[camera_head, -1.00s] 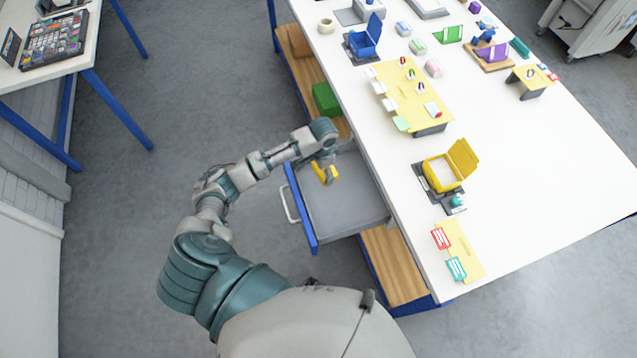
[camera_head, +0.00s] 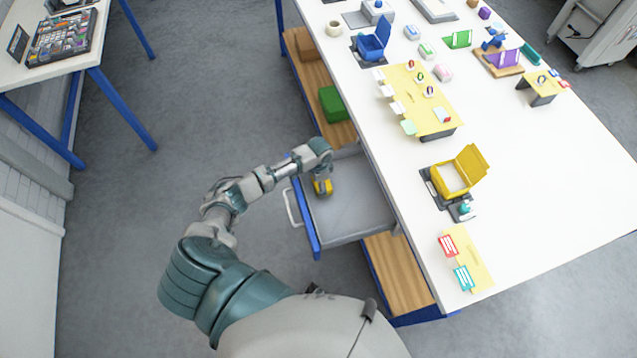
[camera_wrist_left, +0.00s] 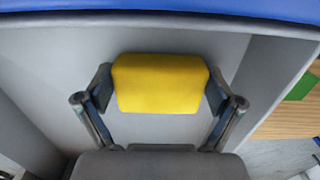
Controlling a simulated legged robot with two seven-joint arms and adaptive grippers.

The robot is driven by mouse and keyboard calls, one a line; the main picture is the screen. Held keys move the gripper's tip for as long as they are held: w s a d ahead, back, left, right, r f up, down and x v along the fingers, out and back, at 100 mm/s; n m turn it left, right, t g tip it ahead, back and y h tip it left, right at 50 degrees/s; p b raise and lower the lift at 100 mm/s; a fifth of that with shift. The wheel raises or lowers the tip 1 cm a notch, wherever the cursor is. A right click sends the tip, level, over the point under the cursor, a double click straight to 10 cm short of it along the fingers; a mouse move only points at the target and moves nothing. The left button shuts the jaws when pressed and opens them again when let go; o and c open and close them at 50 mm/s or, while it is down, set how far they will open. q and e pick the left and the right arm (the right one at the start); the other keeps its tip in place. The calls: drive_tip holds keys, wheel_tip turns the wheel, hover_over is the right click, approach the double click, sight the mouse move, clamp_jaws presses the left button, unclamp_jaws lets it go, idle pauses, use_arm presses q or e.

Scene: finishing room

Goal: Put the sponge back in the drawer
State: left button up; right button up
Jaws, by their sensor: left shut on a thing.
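The yellow sponge (camera_head: 323,187) is between the fingers of my left gripper (camera_head: 322,180), inside the open drawer (camera_head: 350,215). In the left wrist view the sponge (camera_wrist_left: 160,83) is clasped from both sides by the fingers of my left gripper (camera_wrist_left: 160,90). Grey drawer floor shows around it there. I cannot tell whether the sponge touches the floor. The drawer has a blue front and a pale handle (camera_head: 292,208), and is pulled out from under the white table. My right gripper does not show.
The white table (camera_head: 545,180) carries a yellow open box (camera_head: 458,175), a yellow board (camera_head: 425,105) and other small items. A wooden shelf (camera_head: 400,272) runs below, with a green block (camera_head: 335,103) on it. Grey floor is clear left of the drawer.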

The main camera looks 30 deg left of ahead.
use_arm(q)
drive_tip(key=shift+a, duration=0.2)
drive_tip(key=o, duration=0.9)
drive_tip(key=shift+a, duration=0.1)
drive_tip(key=shift+f, duration=0.1)
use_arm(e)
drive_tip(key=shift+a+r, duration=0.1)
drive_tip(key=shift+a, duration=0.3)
use_arm(q)
drive_tip(key=r, duration=0.4)
drive_tip(key=shift+w+d+r+p, duration=0.1)
drive_tip(key=shift+d+r+p, duration=0.15)
drive_tip(key=shift+p, duration=0.1)
wheel_tip(320, 180, up, 8)
drive_tip(key=shift+f+p, duration=0.1)
drive_tip(key=shift+p, duration=0.25)
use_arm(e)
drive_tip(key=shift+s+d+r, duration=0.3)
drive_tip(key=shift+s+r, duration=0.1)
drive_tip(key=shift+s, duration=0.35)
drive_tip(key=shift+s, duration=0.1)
